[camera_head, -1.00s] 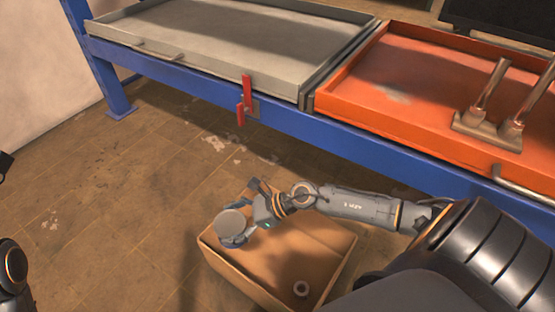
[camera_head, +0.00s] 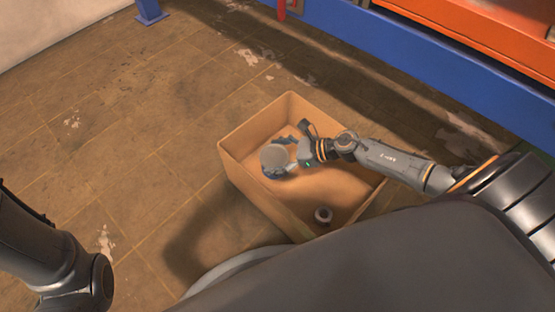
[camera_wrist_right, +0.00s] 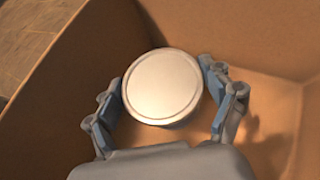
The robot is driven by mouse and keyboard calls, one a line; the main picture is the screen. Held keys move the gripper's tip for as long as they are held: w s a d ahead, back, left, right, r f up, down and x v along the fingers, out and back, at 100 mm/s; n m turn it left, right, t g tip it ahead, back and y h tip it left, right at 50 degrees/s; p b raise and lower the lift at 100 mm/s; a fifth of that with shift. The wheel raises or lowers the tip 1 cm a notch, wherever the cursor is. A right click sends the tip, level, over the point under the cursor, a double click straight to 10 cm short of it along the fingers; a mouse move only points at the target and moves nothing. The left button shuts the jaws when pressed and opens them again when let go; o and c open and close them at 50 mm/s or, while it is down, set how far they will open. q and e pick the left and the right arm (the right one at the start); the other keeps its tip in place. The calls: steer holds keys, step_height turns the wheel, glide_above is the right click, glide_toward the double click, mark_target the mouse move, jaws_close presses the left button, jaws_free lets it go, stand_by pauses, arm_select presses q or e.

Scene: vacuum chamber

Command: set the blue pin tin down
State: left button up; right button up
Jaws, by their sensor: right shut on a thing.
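In the right wrist view the tin (camera_wrist_right: 162,86) sits between the two blue-grey fingers (camera_wrist_right: 165,97). The tin is inside the outline of the open cardboard box (camera_head: 240,172), near its left end. Its underside is hidden, so I cannot tell whether it touches the box floor. My left gripper is out of view; only part of that arm shows at lower left.
A small ring-shaped object (camera_head: 323,215) lies in the near part of the box. The box stands on the tiled floor (camera_head: 120,140), which is clear to the left. A blue bench frame (camera_head: 420,55) with an orange tray (camera_head: 480,30) runs behind it.

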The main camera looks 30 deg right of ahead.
steer(key=shift+f+b, duration=1.35)
steer(key=shift+f, duration=0.75)
steer(key=shift+f, duration=0.15)
steer(key=o, duration=1.1)
